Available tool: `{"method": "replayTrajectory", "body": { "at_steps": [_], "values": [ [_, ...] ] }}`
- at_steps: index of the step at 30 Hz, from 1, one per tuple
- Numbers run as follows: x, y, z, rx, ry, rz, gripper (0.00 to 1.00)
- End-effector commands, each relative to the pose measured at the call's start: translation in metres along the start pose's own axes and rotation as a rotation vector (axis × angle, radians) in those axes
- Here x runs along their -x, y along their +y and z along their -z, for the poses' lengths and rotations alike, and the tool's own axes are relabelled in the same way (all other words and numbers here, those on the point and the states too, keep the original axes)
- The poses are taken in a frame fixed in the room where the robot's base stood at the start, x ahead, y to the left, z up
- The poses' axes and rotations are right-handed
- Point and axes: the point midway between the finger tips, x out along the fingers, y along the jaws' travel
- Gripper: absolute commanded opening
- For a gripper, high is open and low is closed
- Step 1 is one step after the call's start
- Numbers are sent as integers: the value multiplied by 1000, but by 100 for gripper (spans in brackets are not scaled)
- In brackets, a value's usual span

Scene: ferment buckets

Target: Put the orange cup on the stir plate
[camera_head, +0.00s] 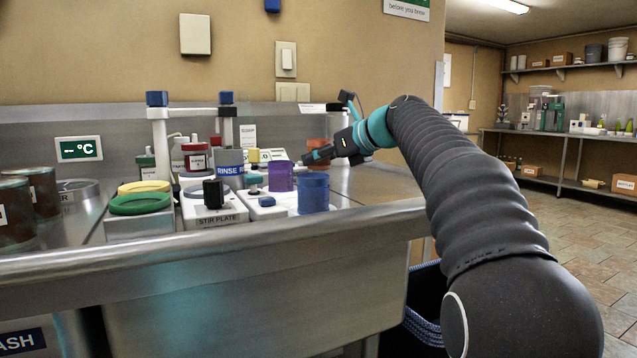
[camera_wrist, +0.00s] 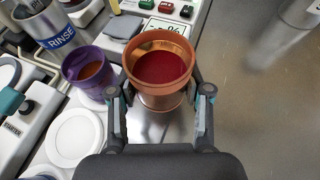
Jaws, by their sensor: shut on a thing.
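The orange cup (camera_wrist: 160,47) is between the fingers of my gripper (camera_wrist: 160,95) in the wrist view. My gripper is shut on it. The cup looks upright and has dark red contents. In the head view the orange cup (camera_head: 317,147) is partly hidden by my gripper (camera_head: 320,155), to the right of the purple cup. I cannot tell whether its base touches the metal counter. The white stir plate (camera_head: 225,213), with its label and a black knob in front, is farther left in the head view.
The purple cup (camera_head: 280,177) and blue cup (camera_head: 313,193) stand between my gripper and the stir plate. A RINSE beaker (camera_head: 230,170) with a blue band is near the plate's back. Green (camera_head: 140,204) and yellow rings lie left. Bare counter (camera_wrist: 245,120) is at right.

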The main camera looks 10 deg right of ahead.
Motion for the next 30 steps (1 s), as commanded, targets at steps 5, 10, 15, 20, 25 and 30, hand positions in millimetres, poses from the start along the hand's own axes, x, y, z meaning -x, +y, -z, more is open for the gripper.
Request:
{"method": "replayTrajectory", "body": {
  "at_steps": [5,10,15,20,25,30],
  "values": [
    [-7,2,6,0,0,1,6],
    [-15,2,27,-1,1,2,6],
    [-20,2,39,0,-1,2,6],
    [-19,2,38,0,-1,2,6],
    [-20,2,41,-1,0,2,6],
    [-21,2,41,0,0,2,74]
  ]
}}
